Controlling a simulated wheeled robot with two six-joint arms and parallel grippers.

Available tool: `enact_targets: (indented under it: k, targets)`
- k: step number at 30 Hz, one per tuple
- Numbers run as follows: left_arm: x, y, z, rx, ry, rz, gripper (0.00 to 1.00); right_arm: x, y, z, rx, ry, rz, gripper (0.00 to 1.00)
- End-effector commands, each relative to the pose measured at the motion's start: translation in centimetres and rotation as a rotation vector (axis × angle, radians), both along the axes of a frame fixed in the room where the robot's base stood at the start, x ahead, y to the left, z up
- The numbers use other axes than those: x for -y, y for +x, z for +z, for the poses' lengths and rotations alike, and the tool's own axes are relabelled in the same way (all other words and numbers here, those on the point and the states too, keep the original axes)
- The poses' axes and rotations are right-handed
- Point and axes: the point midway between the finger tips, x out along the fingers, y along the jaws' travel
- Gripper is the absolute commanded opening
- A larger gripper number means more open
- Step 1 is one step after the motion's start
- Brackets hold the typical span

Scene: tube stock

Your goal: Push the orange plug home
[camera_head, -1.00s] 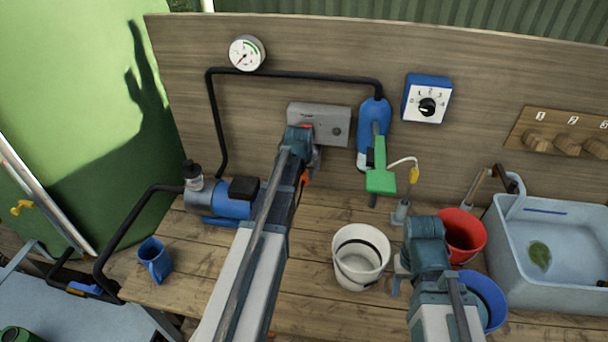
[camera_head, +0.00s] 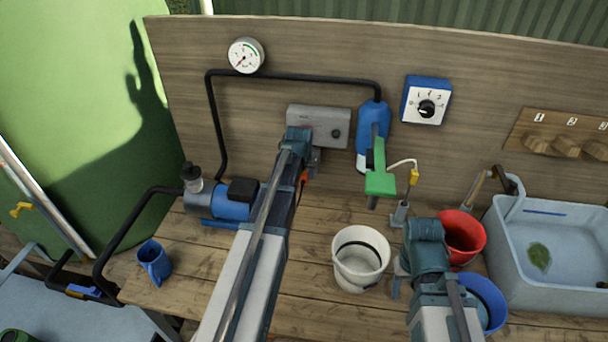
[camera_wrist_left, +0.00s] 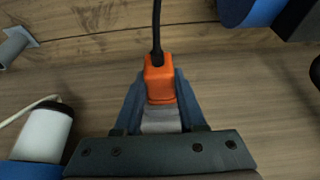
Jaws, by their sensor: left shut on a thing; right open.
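The orange plug (camera_wrist_left: 159,80) sits between the fingers of my left gripper (camera_wrist_left: 160,98), with its black cable running upward in the left wrist view. My left gripper is shut on it. A grey part shows just behind the plug between the fingers. In the head view my left gripper (camera_head: 303,145) is at the lower left of the grey wall box (camera_head: 328,122) and hides most of the plug; a bit of orange (camera_head: 304,175) shows beside it. How deep the plug sits cannot be told. My right gripper (camera_head: 398,266) is open and empty, near the white bucket.
A white bucket (camera_head: 345,277), red bucket (camera_head: 468,228) and blue bucket (camera_head: 493,291) stand around my right arm. A blue pump (camera_head: 232,206) is left of my left arm. A green-handled device (camera_head: 380,184) hangs right of the box.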

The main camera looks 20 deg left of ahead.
Motion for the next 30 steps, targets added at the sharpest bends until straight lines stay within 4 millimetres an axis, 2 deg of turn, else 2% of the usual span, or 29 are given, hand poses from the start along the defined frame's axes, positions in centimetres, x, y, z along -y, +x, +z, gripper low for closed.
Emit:
enact_targets:
  k: [2,3,9,22,30]
  targets:
    - [0.0,0.0,0.0,0.0,0.0,0.0,0.0,0.0,0.0,0.0,0.0,0.0,0.0,0.5]
    - [0.0,0.0,0.0,0.0,0.0,0.0,0.41,0.0,0.0,0.0,0.0,0.0,0.0,0.5]
    - [0.0,0.0,0.0,0.0,0.0,0.0,0.74,0.0,0.0,0.0,0.0,0.0,0.0,0.5]
    - [0.0,-0.2,0.4,0.0,0.0,0.0,0.74,0.0,0.0,0.5,0.0,0.0,0.0,0.5]
    - [0.3,-1.1,2.9,0.0,0.0,0.0,0.74,0.0,0.0,2.9,0.0,0.0,0.001,0.5]
